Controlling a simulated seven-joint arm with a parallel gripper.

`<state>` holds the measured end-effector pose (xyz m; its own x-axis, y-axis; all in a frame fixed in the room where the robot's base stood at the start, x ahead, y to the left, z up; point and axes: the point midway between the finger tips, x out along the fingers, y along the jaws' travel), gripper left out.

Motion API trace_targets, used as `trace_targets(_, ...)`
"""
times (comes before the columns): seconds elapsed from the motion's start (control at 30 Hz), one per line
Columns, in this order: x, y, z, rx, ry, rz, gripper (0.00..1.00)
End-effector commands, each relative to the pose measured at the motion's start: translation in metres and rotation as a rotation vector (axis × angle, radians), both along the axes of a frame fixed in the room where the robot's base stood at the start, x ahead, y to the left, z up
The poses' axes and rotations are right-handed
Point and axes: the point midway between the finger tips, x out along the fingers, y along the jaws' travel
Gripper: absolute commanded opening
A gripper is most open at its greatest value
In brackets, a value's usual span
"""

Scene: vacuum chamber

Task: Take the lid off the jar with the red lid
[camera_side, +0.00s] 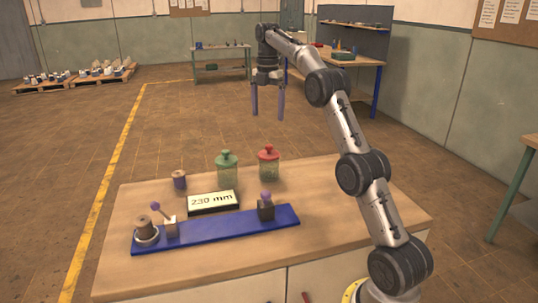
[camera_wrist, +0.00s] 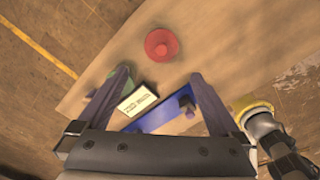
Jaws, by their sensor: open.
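The jar with the red lid (camera_side: 268,163) stands upright on the wooden table, its lid (camera_side: 268,152) on top with a small knob. In the wrist view the red lid (camera_wrist: 161,44) shows from above, beyond my fingertips and between their lines. A second jar with a green lid (camera_side: 227,166) stands to its left; in the wrist view it is partly hidden behind my left finger. My gripper (camera_side: 268,117) is open and empty, fingers pointing down, high above the table and apart from both jars.
A blue base plate (camera_side: 215,230) with knobbed blocks and a round fitting lies at the table's front. A display reading 230 mm (camera_side: 213,201) and a dark spool (camera_side: 179,179) stand behind it. The table (camera_side: 330,210) is bare right of the red-lidded jar.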

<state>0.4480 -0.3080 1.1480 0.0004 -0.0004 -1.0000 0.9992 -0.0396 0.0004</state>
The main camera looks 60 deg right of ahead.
Motion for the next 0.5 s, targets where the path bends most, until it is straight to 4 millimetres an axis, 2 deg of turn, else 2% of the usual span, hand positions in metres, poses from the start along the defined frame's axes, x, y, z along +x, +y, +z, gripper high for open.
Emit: trace_targets(0.5,-0.001,0.001,-0.071,0.002,0.003,0.002,1.0)
